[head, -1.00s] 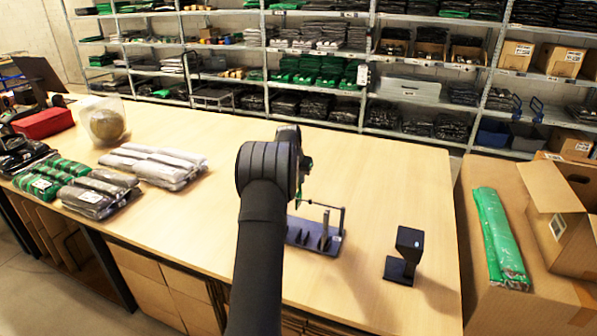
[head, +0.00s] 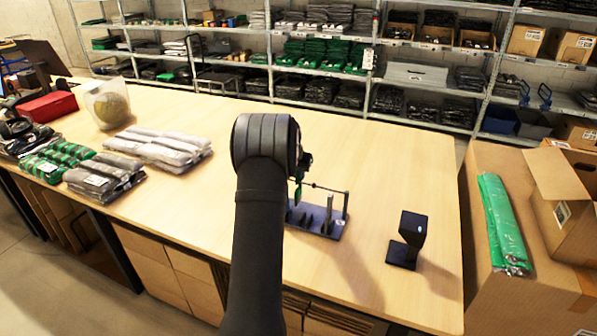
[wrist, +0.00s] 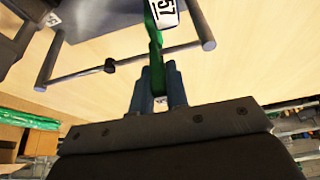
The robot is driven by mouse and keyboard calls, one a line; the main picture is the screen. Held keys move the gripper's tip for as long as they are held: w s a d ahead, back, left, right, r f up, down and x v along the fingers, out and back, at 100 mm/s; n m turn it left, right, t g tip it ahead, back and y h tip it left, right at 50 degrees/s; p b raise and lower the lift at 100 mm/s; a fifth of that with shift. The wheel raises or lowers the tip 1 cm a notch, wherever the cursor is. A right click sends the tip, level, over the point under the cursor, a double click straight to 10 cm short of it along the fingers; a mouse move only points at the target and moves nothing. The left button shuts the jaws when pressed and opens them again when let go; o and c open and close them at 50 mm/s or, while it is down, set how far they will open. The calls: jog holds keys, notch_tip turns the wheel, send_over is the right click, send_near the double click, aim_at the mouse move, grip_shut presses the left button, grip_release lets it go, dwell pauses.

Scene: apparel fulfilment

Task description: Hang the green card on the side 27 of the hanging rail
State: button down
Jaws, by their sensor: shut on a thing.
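My gripper (wrist: 158,85) is shut on the green card (wrist: 155,48), which runs up between its blue-grey fingers in the wrist view. A white label reading 57 (wrist: 165,12) shows at the card's far end. The thin bar of the hanging rail (wrist: 75,74) crosses close to the card, with a dark collar (wrist: 109,66) left of it. I cannot tell whether card and bar touch. In the head view, the card (head: 298,194) hangs at the bar's left end, above the rail's dark blue base (head: 325,229). My arm hides most of the gripper. No 27 is readable.
A black stand (head: 407,240) is right of the rail. Grey packs (head: 160,150) and green packs (head: 55,160) lie on the left of the table (head: 385,165). An open carton (head: 565,205) and a green bag (head: 501,225) are at right.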

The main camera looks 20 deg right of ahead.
jog(key=c, duration=1.3)
grip_release()
jog(key=shift+c, duration=0.2)
jog(key=shift+r, duration=0.1)
jog(key=v, duration=1.7)
jog(key=x, duration=1.7)
jog(key=shift+r, duration=0.3)
